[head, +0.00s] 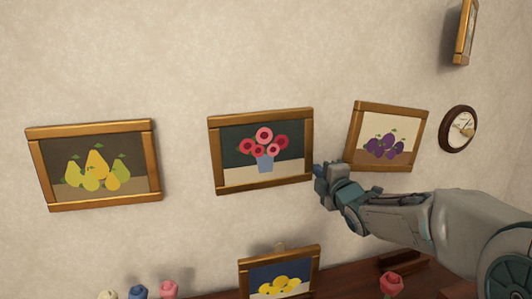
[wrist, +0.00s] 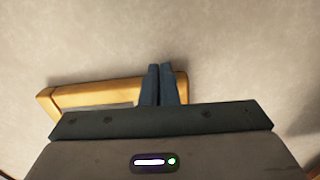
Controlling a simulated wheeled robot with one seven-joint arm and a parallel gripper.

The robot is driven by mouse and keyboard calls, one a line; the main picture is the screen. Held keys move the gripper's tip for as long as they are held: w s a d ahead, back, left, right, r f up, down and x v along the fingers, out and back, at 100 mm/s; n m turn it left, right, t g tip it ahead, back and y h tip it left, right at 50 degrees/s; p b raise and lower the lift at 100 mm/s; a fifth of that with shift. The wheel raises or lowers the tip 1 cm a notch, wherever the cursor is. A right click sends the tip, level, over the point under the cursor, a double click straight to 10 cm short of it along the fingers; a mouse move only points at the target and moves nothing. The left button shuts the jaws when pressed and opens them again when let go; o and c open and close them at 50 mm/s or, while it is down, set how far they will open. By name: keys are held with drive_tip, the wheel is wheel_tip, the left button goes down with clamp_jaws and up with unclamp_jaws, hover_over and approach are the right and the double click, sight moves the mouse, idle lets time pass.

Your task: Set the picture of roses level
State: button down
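The picture of roses (head: 262,112) hangs mid-wall in the head view, red flowers in a blue vase within a gold wooden frame. Its right side sits higher than its left in that view. My gripper (head: 320,172) is at its lower right corner. In the wrist view my gripper's fingers (wrist: 161,82) are together with nothing visible between them. A gold frame (wrist: 90,94), seemingly that of the roses, runs behind them, its right end just past the fingers. I cannot tell whether they touch it.
A pear picture (head: 92,127) hangs left and a plum picture (head: 388,107) close to the right, slanting down rightward. A round clock (head: 458,128) and another frame (head: 466,32) are farther right. Below, a lemon picture (head: 279,252) and flowers (head: 168,290) stand by a wooden shelf (head: 345,284).

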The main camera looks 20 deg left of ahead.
drive_tip(key=shift+s+a, duration=0.15)
drive_tip(key=shift+a, duration=0.1)
drive_tip(key=shift+d, duration=0.1)
idle(0.3)
drive_tip(key=w+d+b+v, duration=0.1)
drive_tip(key=v, duration=0.7)
drive_tip(key=shift+d, duration=0.3)
idle(0.5)
drive_tip(key=shift+w, duration=0.1)
